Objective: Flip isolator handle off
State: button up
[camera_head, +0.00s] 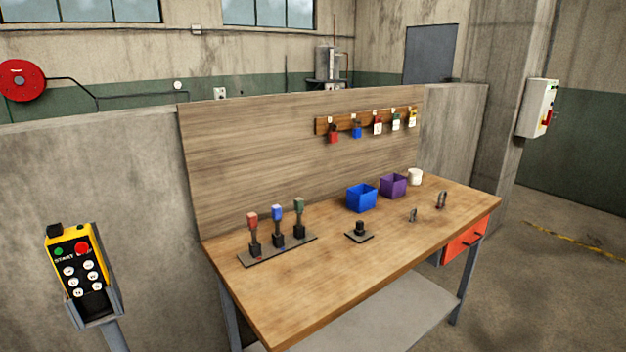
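A pale isolator box (538,106) is fixed to the concrete column at the right. A small red handle (548,116) with a yellow part sits on its right-hand face. The box is seen at an angle and small, so I cannot tell the handle's exact position. My gripper is not in view.
A wooden workbench (300,300) with a tall back panel stands in the middle, left of the column. It carries levers, bins (361,198) and a mug (415,177). A yellow control pendant (78,270) stands at the left. The floor (560,290) at the right is clear.

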aim_at(546, 123)
jog(key=i+l+z, duration=1.05)
jog(key=i+z, duration=0.5)
jog(key=i, duration=3.3)
jog(key=i+l+u, duration=0.1)
jog(key=i+u, duration=0.3)
jog(key=i, duration=0.2)
jog(key=i+l+u, duration=0.4)
jog(key=i, duration=0.15)
jog(key=i+l+u, duration=0.75)
jog(key=i+l, duration=0.2)
